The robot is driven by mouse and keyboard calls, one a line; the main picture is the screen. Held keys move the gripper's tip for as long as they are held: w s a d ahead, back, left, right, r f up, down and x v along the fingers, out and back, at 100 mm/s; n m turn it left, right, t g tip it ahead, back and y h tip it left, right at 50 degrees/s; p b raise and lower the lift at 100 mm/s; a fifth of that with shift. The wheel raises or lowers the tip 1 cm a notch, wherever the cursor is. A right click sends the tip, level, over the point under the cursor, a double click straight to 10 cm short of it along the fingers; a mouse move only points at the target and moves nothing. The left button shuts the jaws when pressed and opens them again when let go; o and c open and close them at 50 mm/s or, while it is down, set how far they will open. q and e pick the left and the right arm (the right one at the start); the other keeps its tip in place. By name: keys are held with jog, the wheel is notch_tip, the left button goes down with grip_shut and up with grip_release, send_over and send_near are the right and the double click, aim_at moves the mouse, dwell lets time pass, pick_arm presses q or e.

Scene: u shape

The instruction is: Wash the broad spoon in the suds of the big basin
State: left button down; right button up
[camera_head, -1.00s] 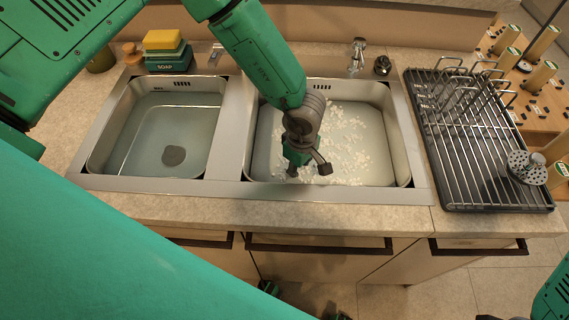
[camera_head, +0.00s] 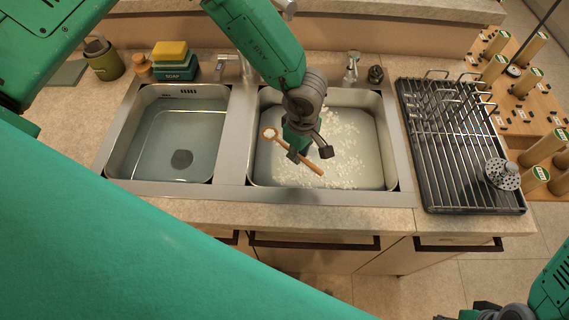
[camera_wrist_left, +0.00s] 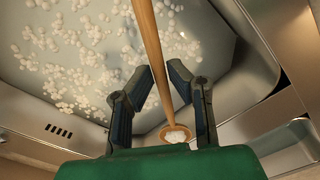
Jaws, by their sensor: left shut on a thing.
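The broad spoon (camera_head: 314,168) is wooden, with a round bowl that has white foam in it. My left gripper (camera_head: 311,155) is shut on its handle and holds it slantwise over the big basin (camera_head: 258,165), bowl to the left. In the left wrist view the spoon (camera_wrist_left: 152,40) runs between the fingers (camera_wrist_left: 160,80), with its foamy bowl near the palm. The big basin holds pale water with white suds (camera_head: 345,150), thickest at the middle and right. My right gripper (camera_head: 485,312) is at the bottom right edge, mostly cut off.
A smaller basin (camera_head: 125,150) with clear water and a dark drain is on the left. A wire dish rack (camera_head: 440,140) stands right, with a perforated round tool (camera_head: 503,174) on it. A soap box with a yellow sponge (camera_head: 170,50), a green cup (camera_head: 104,62) and taps line the back.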

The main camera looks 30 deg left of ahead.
aim_at(299, 155)
pick_arm(q)
jog(key=shift+r, duration=2.4)
jog(key=shift+r, duration=1.5)
jog(key=shift+s, duration=0.1)
